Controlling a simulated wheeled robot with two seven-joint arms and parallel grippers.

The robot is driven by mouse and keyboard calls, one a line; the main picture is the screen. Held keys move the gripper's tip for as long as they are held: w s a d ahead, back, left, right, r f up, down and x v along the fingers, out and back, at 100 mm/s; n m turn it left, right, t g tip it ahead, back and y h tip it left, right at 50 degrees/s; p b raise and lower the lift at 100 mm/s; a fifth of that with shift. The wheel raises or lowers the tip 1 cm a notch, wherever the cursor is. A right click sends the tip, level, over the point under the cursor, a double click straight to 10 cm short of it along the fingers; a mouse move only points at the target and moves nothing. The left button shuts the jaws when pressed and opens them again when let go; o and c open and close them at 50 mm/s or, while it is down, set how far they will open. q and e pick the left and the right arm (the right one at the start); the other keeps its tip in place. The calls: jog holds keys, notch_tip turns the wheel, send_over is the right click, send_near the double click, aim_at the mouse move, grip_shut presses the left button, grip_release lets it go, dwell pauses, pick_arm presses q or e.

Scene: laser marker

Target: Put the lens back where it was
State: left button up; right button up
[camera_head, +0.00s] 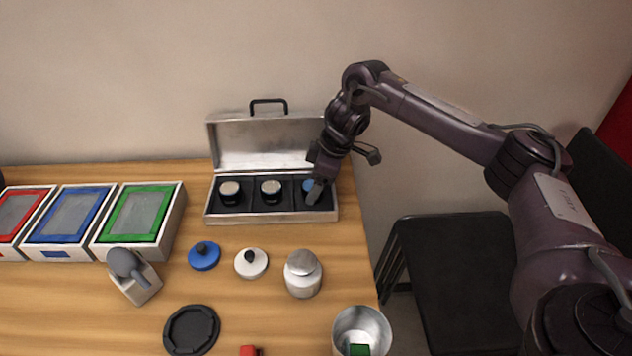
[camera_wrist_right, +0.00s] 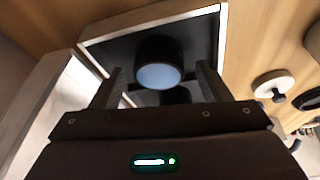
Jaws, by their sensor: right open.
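An open silver case (camera_head: 270,217) stands at the back of the table with three dark compartments. The left and middle compartments each hold a black lens with a pale top, the left lens (camera_head: 230,192) and the middle lens (camera_head: 271,191). A black lens with a bluish glass face (camera_head: 308,185) sits in the right compartment, partly hidden by my right gripper (camera_head: 316,188). In the right wrist view this lens (camera_wrist_right: 158,67) lies between and ahead of the open fingers of the right gripper (camera_wrist_right: 160,76). Whether the fingers touch it is unclear. My left gripper is not in view.
Trays framed in red (camera_head: 20,212), blue (camera_head: 68,214) and green (camera_head: 138,213) stand at left. A blue knobbed disc (camera_head: 204,258), a white one (camera_head: 251,264), a silver jar (camera_head: 303,276), a black dish (camera_head: 191,330) and a metal cup (camera_head: 362,325) are in front. A chair (camera_head: 450,270) stands right.

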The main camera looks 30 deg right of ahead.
jog(key=v, duration=0.2)
jog(key=shift+d+r, duration=0.15)
jog(key=shift+r, duration=0.2)
jog(key=p+v, duration=0.3)
jog(key=v, duration=0.6)
jog(key=shift+p, duration=0.35)
jog(key=shift+s+r, duration=0.1)
